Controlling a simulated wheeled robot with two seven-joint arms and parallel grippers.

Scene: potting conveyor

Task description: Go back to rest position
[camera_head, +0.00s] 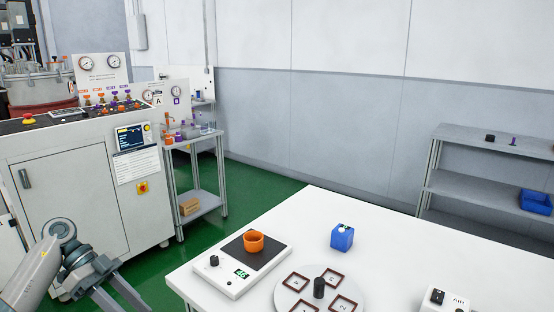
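My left arm comes in at the lower left. Its gripper (124,300) shows two grey fingers spread apart with nothing seen between them, and the fingertips run close to the bottom edge of the picture. It is to the left of the white table (314,215) and in front of the grey machine cabinet. My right arm and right gripper are not in view.
On the table stand a scale (231,284) with an orange cup (253,242), a blue box (342,238), a round plate (321,284) with a black knob, and a white control box (445,300). Left are a machine cabinet (70,185) and cart (196,142). Shelves (480,188) stand right.

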